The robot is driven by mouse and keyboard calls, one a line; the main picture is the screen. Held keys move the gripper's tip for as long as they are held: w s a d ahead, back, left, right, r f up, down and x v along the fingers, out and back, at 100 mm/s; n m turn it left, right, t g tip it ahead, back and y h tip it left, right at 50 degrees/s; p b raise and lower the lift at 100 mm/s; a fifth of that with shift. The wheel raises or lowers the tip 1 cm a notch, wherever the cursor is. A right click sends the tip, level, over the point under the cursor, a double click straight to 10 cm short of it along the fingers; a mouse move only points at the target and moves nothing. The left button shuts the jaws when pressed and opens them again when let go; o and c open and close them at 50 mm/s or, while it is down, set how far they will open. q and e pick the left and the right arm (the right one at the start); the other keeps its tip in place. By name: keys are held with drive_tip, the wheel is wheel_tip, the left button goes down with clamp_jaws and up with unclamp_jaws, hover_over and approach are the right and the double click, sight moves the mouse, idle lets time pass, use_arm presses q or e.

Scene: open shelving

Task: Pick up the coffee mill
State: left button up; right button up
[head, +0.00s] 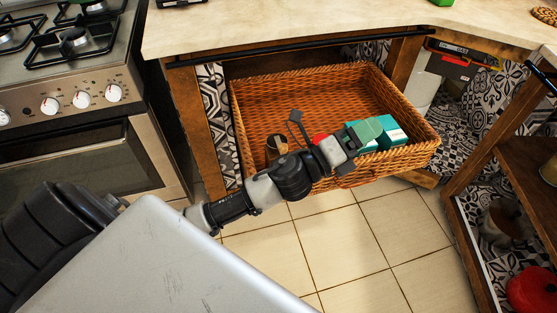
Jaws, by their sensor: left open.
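A small brown and dark rounded object (277,148), which looks like the coffee mill, stands inside the wicker basket (240,120) near its left front side. Its lower part is hidden by the basket and my arm. My left gripper (338,147) is open over the front part of the basket, to the right of this object and apart from it. I cannot see anything held in it. My right gripper is not in view.
Teal and white boxes (393,132) sit in the basket's right part, and a red item (320,138) is partly hidden behind my gripper. The countertop (300,28) overhangs the basket's back. The stove (75,100) stands left, open shelves (525,165) right.

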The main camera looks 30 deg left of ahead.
use_arm(q)
drive_tip(key=d+r+m+g+h, duration=0.1)
drive_tip(key=d+m+g+h, duration=0.45)
drive_tip(key=m, duration=0.95)
drive_tip(key=m+g+y+b, duration=0.1)
drive_tip(key=m+g+y, duration=1.2)
drive_tip(key=m+y, duration=0.4)
hover_over(277, 137)
wheel_tip(277, 137, down, 5)
drive_tip(key=shift+m+h, duration=0.25)
drive_tip(key=shift+m, duration=0.25)
wheel_tip(277, 137, down, 5)
drive_tip(key=shift+a+r+b, duration=0.15)
drive_tip(key=shift+r+b, duration=0.05)
drive_tip(key=shift+b, duration=0.2)
drive_tip(key=shift+f, duration=0.75)
wheel_tip(277, 137, down, 4)
drive_tip(key=shift+f+b, duration=0.2)
drive_tip(key=shift+b, duration=0.3)
drive_tip(key=shift+r, duration=0.1)
drive_tip(key=c, duration=1.5)
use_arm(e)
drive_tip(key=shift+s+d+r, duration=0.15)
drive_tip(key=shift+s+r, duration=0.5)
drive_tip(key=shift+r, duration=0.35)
